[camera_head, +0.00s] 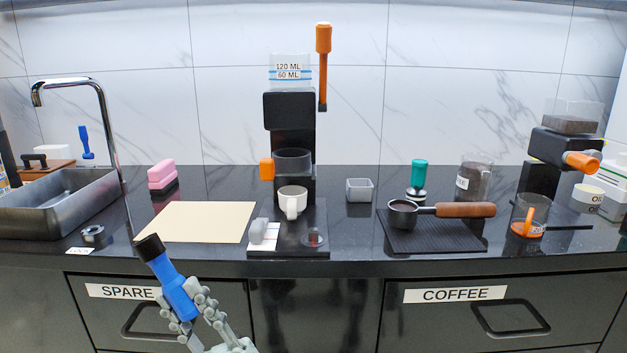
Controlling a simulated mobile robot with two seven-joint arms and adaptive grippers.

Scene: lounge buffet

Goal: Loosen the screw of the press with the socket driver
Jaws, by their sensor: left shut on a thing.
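My left gripper (185,303) is shut on a blue-handled tool with a black end, which looks like the socket driver (171,279). The tool tilts up to the left, in front of the counter edge. The press (289,110) appears to be the black machine at the middle back, with a clear marked tank and a tall orange-handled lever (323,60). An orange knob (266,169) is on its left side. A white cup (293,200) stands beneath it. I cannot make out the screw. The right gripper is not in view.
A beige mat (197,221) lies bare left of the press. A sink (55,205) with a tall faucet (104,130) is at left. A portafilter (440,209) lies on a black mat (438,241) at right. Drawers labelled SPARE and COFFEE are below the counter.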

